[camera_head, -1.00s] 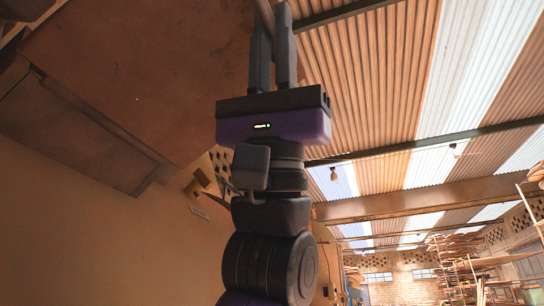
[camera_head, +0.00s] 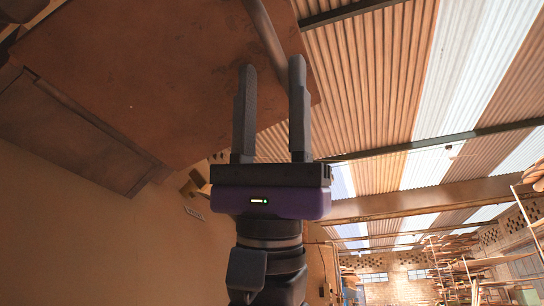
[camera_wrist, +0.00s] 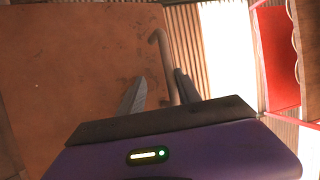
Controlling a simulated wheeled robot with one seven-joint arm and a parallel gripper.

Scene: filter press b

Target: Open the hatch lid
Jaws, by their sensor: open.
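The hatch lid is a large rusty brown panel (camera_head: 150,85) filling the upper left of the head view. It also fills the left of the wrist view (camera_wrist: 75,75). A bar-like handle (camera_head: 262,30) runs along its right part and shows with a bent upper end in the wrist view (camera_wrist: 164,60). My gripper (camera_head: 271,64) is open, fingers pointing up in the picture. The handle's lower part appears between the two fingers in both views. I cannot tell whether either finger touches it. The wrist view shows both fingertips (camera_wrist: 158,85). The lid's hinge is not visible.
A lower brown panel (camera_head: 75,135) adjoins the lid at left, above a tan surface (camera_head: 80,235). A corrugated roof with dark beams (camera_head: 400,85) fills the right. Racks with planks (camera_head: 480,270) stand far off. A red panel (camera_wrist: 280,58) shows in the wrist view.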

